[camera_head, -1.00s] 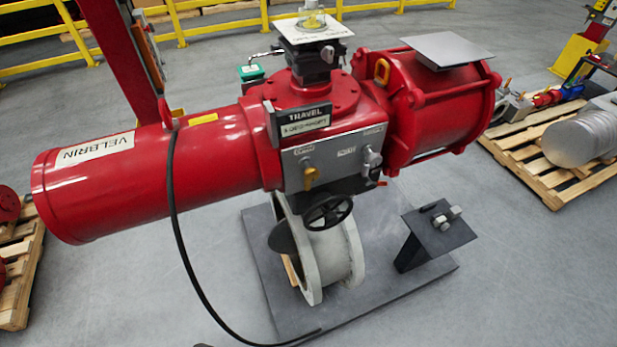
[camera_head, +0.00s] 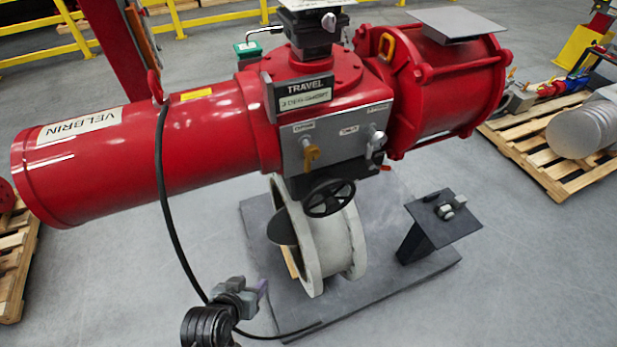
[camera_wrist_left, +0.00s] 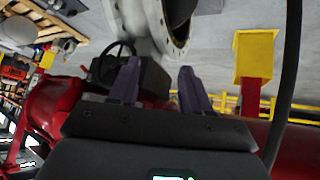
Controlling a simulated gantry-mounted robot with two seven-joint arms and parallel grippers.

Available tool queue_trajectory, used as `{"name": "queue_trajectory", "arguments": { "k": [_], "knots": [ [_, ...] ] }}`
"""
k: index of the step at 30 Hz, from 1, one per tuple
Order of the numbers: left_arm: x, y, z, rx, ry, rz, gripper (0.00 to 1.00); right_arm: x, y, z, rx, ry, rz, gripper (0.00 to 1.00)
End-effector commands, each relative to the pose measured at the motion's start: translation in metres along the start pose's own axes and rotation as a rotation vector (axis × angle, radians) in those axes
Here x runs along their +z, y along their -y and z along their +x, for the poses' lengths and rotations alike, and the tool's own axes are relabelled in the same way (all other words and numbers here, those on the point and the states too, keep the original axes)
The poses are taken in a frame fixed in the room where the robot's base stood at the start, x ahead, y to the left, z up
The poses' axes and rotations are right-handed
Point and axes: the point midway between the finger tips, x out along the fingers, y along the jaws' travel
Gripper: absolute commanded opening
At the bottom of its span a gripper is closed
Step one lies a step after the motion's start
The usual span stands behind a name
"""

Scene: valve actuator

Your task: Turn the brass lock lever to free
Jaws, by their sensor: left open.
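The brass lock lever (camera_head: 311,155) hangs on the left part of the grey panel (camera_head: 332,140) on the red actuator's front. A silver lever (camera_head: 376,146) sits on the panel's right part. The black handwheel (camera_head: 329,198) is below the panel and also shows in the left wrist view (camera_wrist_left: 113,62). My left gripper (camera_head: 257,291) is low in the head view, below and left of the brass lever and well apart from it. In the left wrist view its two fingers (camera_wrist_left: 157,85) stand apart with nothing between them. The brass lever is not clear in that view. My right gripper is not in view.
A black cable (camera_head: 168,210) hangs from the red cylinder down to the floor near my left arm. A pale valve body (camera_head: 318,250) stands on a dark baseplate (camera_head: 385,295). A black stand with bolts (camera_head: 440,220) is at right. Pallets lie at both sides.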

Motion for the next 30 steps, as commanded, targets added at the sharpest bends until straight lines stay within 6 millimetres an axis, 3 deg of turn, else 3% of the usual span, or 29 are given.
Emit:
{"name": "queue_trajectory", "arguments": {
  "k": [1,3,6,9,13,16,21,30],
  "knots": [
    [-0.018,-0.011,0.037,0.008,-0.097,-0.017,0.48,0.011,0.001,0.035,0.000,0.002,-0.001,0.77],
    [-0.056,-0.027,0.063,0.002,-0.234,-0.036,0.48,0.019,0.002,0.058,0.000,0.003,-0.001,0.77],
    [-0.110,-0.049,0.086,-0.029,-0.418,-0.052,0.48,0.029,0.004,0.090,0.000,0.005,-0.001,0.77],
    [-0.157,-0.069,0.092,-0.083,-0.585,-0.057,0.48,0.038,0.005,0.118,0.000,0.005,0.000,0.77],
    [-0.203,-0.091,0.083,-0.170,-0.765,-0.052,0.48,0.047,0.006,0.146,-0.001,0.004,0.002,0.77],
    [-0.219,-0.105,0.078,-0.232,-0.847,-0.048,0.48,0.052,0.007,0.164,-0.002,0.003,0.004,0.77],
    [-0.214,-0.121,0.084,-0.293,-0.864,-0.045,0.48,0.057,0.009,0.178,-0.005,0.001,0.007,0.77],
    [-0.231,-0.118,0.098,-0.317,-0.866,-0.042,0.48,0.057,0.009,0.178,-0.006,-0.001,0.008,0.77]
  ]
}}
